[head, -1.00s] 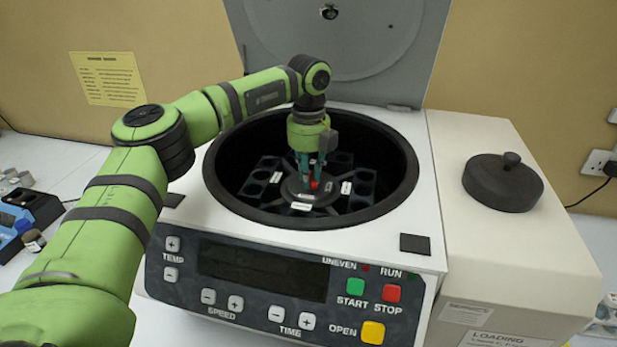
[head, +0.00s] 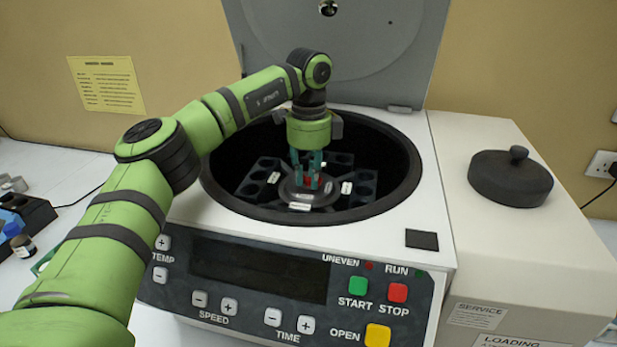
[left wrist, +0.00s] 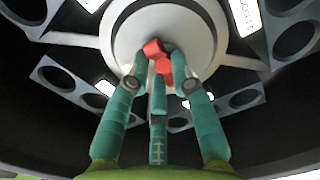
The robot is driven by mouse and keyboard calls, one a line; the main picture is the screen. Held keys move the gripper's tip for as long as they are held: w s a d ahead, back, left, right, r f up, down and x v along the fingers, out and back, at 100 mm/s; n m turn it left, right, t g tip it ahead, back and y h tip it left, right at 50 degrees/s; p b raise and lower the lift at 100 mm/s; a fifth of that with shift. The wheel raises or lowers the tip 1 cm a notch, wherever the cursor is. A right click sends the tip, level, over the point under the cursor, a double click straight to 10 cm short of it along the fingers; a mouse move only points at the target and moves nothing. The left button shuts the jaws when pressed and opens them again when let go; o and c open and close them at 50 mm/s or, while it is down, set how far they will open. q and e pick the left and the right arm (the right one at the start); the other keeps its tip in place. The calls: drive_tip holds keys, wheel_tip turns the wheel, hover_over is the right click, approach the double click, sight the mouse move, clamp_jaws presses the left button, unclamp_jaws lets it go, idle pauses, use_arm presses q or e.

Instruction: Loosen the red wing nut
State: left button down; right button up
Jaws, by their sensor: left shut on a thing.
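The red wing nut (head: 309,181) sits at the centre of the rotor hub inside the open centrifuge bowl. It also shows in the left wrist view (left wrist: 160,58), on the pale round hub (left wrist: 200,35). My left gripper (head: 306,180) points down into the bowl from above. Its teal fingers (left wrist: 160,85) are closed around the wing nut, which they partly hide in the head view. My right gripper is not in view.
The centrifuge's dark bowl rim (head: 398,203) surrounds my gripper closely. Its lid (head: 380,60) stands open behind. A round black knobbed cover (head: 510,183) lies on the right-hand housing. The front panel (head: 240,285) carries several buttons.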

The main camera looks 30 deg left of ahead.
sight(308, 178)
use_arm(q)
drive_tip(key=shift+n, duration=0.8)
drive_tip(key=shift+r, duration=0.1)
drive_tip(key=c, duration=1.1)
unclamp_jaws()
drive_tip(key=shift+o, duration=0.2)
wheel_tip(308, 178, up, 12)
